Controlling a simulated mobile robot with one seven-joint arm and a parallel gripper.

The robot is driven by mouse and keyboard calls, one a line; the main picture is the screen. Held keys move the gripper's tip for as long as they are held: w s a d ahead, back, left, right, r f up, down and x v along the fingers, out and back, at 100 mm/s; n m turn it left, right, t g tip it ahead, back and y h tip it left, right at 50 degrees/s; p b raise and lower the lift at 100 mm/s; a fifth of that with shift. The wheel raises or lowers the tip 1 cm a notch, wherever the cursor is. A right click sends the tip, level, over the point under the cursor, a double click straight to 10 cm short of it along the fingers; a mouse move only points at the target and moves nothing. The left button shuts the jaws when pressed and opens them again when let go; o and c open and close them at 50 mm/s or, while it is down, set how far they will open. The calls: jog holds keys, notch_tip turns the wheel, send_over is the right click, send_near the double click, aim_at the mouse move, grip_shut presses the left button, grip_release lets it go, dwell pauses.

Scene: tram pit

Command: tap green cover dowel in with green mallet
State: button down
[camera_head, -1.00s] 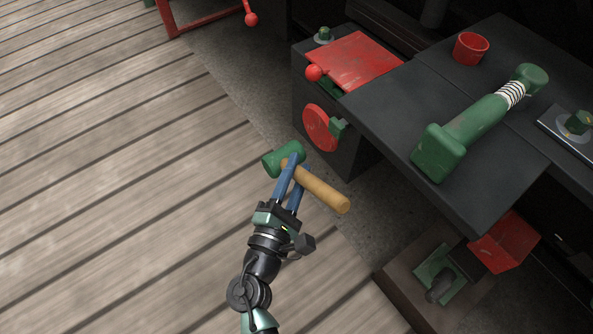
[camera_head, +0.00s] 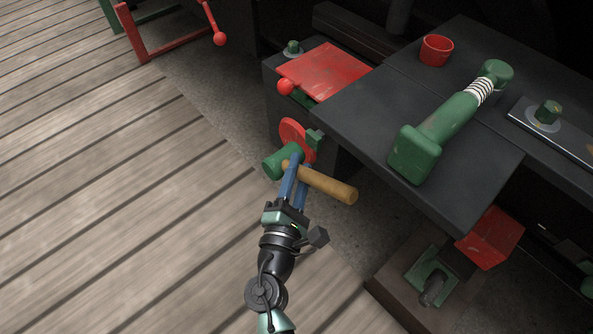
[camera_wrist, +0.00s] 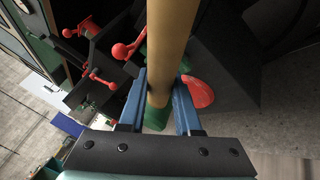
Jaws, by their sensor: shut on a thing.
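The green mallet (camera_head: 283,161) has a green head and a tan wooden handle (camera_head: 330,184). My gripper (camera_head: 299,168) is shut on the handle close to the head. In the wrist view the handle (camera_wrist: 172,45) rises between the blue fingers (camera_wrist: 160,103), and a green part shows below it. A round red cover (camera_head: 293,136) is on the side of the dark cabinet. A green block-like piece (camera_head: 315,139), possibly the dowel, sticks out of it. The mallet head appears just below and left of the cover, overlapping its lower edge; contact cannot be told.
A dark bench (camera_head: 455,190) carries a large green tool-like piece (camera_head: 440,130) and a red cup (camera_head: 436,50). A red flap (camera_head: 325,70) with a red ball knob (camera_head: 285,87) tops the cabinet. Plank floor (camera_head: 120,200) is clear at left.

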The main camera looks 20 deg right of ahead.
jog(key=shift+d+r, duration=0.1)
jog(key=shift+w+d+b, duration=0.3)
jog(key=shift+d, duration=0.3)
jog(key=shift+a, duration=0.15)
dwell(0.6)
jog(key=shift+w+d+b, duration=0.15)
jog(key=shift+d+b, duration=0.25)
jog(key=shift+d, duration=0.25)
dwell(0.3)
jog(key=shift+s+a, duration=0.3)
jog(key=shift+a, duration=0.5)
jog(key=shift+s+a, duration=0.25)
jog(key=shift+a, duration=0.5)
jog(key=shift+s+a, duration=0.3)
jog(key=shift+a, duration=0.5)
